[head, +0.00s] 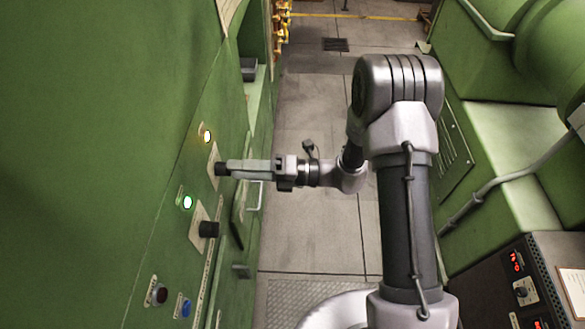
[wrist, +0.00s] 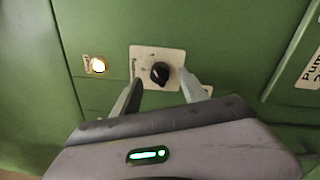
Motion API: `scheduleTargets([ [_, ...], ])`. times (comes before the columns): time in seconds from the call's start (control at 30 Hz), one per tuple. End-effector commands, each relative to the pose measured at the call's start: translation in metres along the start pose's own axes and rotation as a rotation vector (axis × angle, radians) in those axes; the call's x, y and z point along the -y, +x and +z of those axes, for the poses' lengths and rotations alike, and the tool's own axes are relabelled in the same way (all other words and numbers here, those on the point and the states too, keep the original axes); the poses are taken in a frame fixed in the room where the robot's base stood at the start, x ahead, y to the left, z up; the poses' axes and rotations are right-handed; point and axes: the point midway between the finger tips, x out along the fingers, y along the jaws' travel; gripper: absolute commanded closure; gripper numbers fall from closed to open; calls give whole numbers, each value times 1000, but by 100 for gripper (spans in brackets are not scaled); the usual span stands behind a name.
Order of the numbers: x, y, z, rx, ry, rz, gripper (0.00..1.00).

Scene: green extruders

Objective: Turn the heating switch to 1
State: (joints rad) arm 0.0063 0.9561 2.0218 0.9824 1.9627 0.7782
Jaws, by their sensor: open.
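A black rotary knob (wrist: 160,73) sits on a pale label plate (wrist: 144,55) on the green panel. The plate's lettering is too small to read, so I cannot confirm that it is the heating switch. In the head view this knob (head: 221,169) is at the tip of my gripper (head: 232,168). In the wrist view the open fingers of my gripper (wrist: 160,78) are on either side of the knob, with a finger to its left and one to its right. I cannot tell whether they touch it.
A lit yellowish lamp (head: 207,136) and a green lamp (head: 188,202) are on the panel. A handle (head: 254,196) projects nearby. The floor (head: 310,235) is clear.

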Motion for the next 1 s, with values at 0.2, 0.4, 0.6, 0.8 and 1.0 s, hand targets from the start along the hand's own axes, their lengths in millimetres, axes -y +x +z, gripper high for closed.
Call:
scheduleTargets([
  [0.2, 0, -73, 1, 7, 1, -3, 49],
  [0.4, 0, -129, 0, 4, 1, -2, 49],
  [0.6, 0, -151, 0, 1, 0, -1, 49],
  [0.8, 0, -153, 0, 0, 1, -1, 49],
  [1.0, 0, -152, 0, 0, 1, -1, 49],
])
